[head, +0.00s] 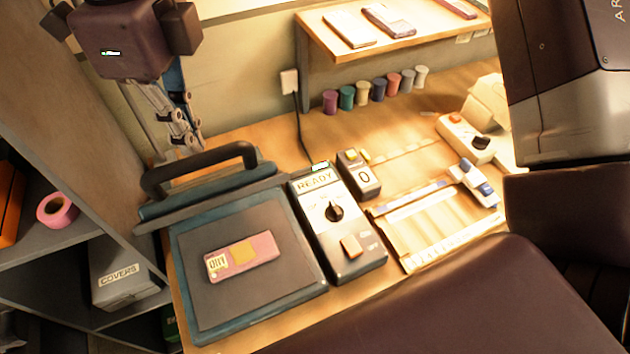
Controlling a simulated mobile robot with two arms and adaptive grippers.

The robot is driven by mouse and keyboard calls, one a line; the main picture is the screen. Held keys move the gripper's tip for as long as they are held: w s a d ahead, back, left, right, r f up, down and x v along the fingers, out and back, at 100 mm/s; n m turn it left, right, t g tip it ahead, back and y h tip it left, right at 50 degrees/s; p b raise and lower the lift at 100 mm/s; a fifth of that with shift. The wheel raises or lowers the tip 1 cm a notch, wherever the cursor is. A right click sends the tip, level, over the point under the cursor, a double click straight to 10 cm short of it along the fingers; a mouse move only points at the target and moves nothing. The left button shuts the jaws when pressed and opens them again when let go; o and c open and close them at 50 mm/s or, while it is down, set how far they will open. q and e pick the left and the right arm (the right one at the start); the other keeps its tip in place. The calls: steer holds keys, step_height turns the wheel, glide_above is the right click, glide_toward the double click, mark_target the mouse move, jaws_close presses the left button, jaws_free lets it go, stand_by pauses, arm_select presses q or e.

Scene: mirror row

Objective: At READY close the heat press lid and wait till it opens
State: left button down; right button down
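The heat press has a teal base with a dark pad (215,305). Its lid (210,193) stands raised at the back, seen nearly edge-on, with a black handle (200,165) on it. A pink piece with a yellow square (244,254) lies on the pad. The control box (350,258) beside it reads READY (315,180), with a pale green light at its top edge.
A counter box showing 0 (362,176), a slotted tray (440,225) and a white device (466,140) stand to the right. Several coloured spools (378,89) line the wall below a shelf (400,42). Shelving with a COVERS box (125,275) is at left.

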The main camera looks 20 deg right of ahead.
steer(key=shift+s+f+b, duration=0.65)
steer(key=shift+s+b, duration=0.1)
steer(key=shift+s, duration=0.4)
steer(key=s+f+b, duration=0.2)
steer(key=b, duration=0.1)
steer(key=shift+s, duration=0.1)
steer(key=shift+s+f+b, duration=0.2)
steer(key=shift+b, duration=0.1)
steer(key=shift+s, duration=0.2)
